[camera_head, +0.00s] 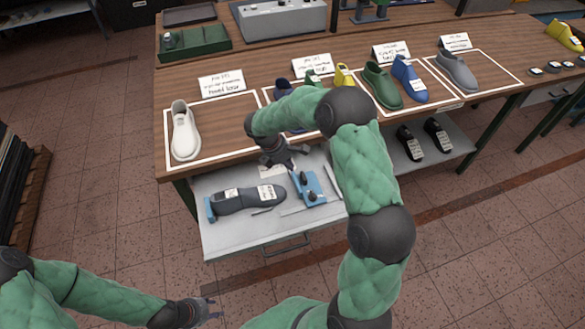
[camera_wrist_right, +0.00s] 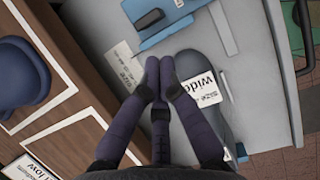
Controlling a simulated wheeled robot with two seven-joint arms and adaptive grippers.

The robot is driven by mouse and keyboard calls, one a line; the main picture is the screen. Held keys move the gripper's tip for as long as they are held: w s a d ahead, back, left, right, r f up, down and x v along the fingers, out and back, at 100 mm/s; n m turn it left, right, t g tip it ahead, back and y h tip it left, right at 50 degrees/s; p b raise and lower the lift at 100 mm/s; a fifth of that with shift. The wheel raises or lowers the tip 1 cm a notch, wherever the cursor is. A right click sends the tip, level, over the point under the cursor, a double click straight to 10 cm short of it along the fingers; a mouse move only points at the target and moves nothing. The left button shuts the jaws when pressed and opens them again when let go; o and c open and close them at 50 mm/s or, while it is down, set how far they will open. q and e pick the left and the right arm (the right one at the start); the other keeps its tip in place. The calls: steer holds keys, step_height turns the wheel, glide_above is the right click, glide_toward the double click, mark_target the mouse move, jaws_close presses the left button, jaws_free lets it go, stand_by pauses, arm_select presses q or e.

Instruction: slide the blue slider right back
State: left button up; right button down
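The blue slider (camera_head: 307,187), a small block with black knobs, sits in the pulled-out grey drawer, right of a dark shoe last (camera_head: 245,197). In the right wrist view the slider (camera_wrist_right: 163,27) is at the top and the last (camera_wrist_right: 208,65) is right of centre. My right gripper (camera_head: 285,160) hovers over the drawer's back part, just behind and left of the slider, apart from it. My left gripper (camera_head: 207,309) is open and empty in front of the drawer, low in the picture.
A blue end piece (camera_head: 210,209) stands at the last's left end. The drawer (camera_head: 235,239) hangs under the wooden table (camera_head: 225,150), which bears a white shoe (camera_head: 184,131) and several coloured shoes. Black shoes (camera_head: 438,135) lie on a lower shelf. The floor in front is clear.

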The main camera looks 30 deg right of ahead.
mark_target(295, 182)
steer(key=w+a+b, duration=0.1)
steer(key=a+b, duration=0.4)
steer(key=b, duration=0.2)
steer(key=b+x, duration=0.2)
steer(key=x, duration=0.7)
steer(key=shift+w+d+f+b, duration=0.15)
steer(key=shift+d+f+b, duration=0.1)
steer(key=shift+b, duration=0.1)
steer(key=d, duration=0.1)
steer(key=d+b, duration=0.1)
steer(key=d, duration=0.1)
steer(key=shift+s, duration=0.4)
steer(key=shift+d, duration=0.4)
steer(key=shift+s, duration=0.1)
